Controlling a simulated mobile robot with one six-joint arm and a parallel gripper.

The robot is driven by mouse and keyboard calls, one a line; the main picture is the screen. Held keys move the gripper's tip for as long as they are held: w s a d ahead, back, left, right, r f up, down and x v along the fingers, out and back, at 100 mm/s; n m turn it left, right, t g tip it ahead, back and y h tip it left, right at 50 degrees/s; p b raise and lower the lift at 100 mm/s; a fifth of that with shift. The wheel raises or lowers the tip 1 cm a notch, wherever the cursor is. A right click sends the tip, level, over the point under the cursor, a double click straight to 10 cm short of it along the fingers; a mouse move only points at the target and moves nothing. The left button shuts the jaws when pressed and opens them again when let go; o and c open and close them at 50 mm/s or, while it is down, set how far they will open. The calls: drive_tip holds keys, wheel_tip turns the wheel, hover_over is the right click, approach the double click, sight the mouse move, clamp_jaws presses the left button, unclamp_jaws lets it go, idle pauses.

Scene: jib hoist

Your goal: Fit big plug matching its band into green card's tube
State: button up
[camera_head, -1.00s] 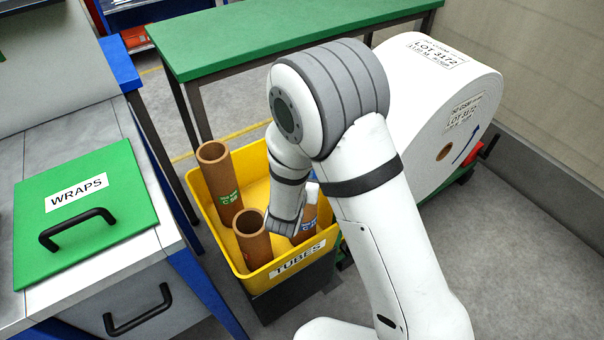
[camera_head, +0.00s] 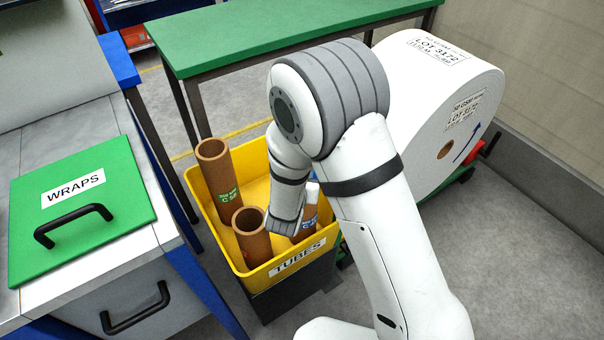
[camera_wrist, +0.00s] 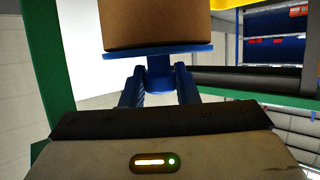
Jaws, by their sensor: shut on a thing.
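In the wrist view my gripper (camera_wrist: 159,82) is shut on the stem of a blue plug (camera_wrist: 188,51). Its wide flange lies right against the end of a brown tube (camera_wrist: 155,27), with no clear gap; how deep the plug sits is hidden. Another brown tube (camera_head: 311,217) with blue print is partly behind my wrist. My fingertips are hidden there.
A green-lidded WRAPS bench (camera_head: 110,225) is at left, a green table (camera_head: 270,35) behind. A large white roll (camera_head: 445,105) on a cart is at right. Grey floor is clear at far right.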

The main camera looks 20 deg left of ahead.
drive_tip(key=o, duration=1)
drive_tip(key=shift+o, duration=0.2)
drive_tip(key=v, duration=0.8)
drive_tip(key=shift+p, duration=0.4)
